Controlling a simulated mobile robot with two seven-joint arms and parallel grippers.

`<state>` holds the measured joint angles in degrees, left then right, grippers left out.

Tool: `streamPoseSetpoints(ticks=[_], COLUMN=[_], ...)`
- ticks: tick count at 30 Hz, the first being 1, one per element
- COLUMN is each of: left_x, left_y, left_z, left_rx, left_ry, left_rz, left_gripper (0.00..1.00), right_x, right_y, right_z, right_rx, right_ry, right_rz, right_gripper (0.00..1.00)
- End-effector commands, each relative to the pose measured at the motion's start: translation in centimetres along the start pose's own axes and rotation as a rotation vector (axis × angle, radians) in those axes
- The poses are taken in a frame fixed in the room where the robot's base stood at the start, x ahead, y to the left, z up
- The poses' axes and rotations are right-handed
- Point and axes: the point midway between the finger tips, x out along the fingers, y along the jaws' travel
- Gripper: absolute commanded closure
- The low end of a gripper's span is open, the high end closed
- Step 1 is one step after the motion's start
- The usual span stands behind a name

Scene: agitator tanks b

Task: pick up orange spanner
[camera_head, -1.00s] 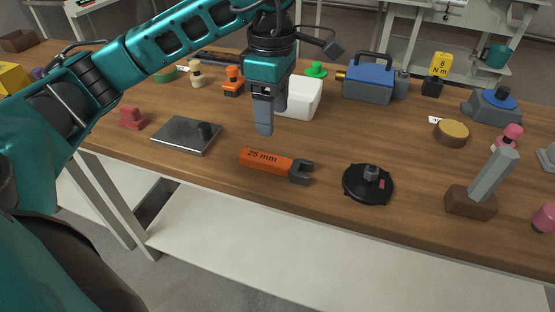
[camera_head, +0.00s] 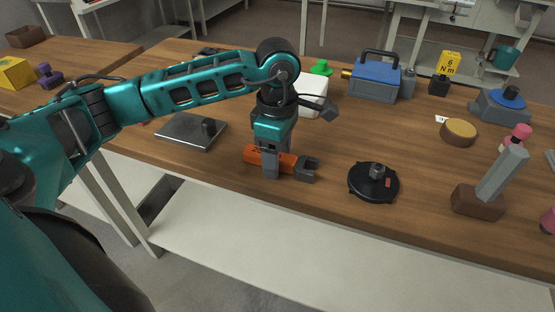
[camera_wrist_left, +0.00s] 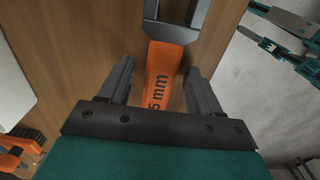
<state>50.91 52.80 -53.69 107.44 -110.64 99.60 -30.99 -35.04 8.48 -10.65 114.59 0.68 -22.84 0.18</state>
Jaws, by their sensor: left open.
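The orange spanner (camera_head: 284,162) lies flat on the wooden table near its front edge, with its grey open jaw (camera_head: 307,170) pointing right. My left gripper (camera_head: 271,172) is down over the spanner's handle, fingers pointing downward, and covers part of it in the head view. In the left wrist view the open fingers (camera_wrist_left: 158,85) stand on either side of the orange handle (camera_wrist_left: 166,65), with gaps between. The "mm" lettering shows between them, and the grey jaw (camera_wrist_left: 176,15) is beyond. I cannot tell how close the fingertips are to the tabletop.
A black round disc (camera_head: 373,183) lies right of the spanner. A white box (camera_head: 312,97) stands behind my gripper. A grey post on a brown base (camera_head: 478,201) stands farther right.

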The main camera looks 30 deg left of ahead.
Motion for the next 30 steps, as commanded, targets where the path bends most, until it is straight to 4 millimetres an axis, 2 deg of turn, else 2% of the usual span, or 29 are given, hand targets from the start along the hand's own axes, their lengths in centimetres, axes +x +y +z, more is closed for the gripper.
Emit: streamPoseSetpoints(ticks=[3,23,30], left_x=[-0.02,0.00,0.04], left_y=[0.00,-0.03,-0.06], left_z=[0.02,0.02,0.02], left_rx=[0.000,0.000,0.000], left_ry=[0.000,0.000,0.000], left_rz=[0.000,-0.001,-0.003], left_gripper=[0.36,0.99,1.00], right_x=[0.01,0.06,0.07], right_y=[-0.03,-0.04,-0.05], right_z=[-0.01,0.09,0.09], right_rx=[0.000,0.000,0.001], right_ry=[0.000,-0.002,-0.002], right_rz=[-0.001,-0.001,0.000], right_gripper=[0.37,0.37,0.37])
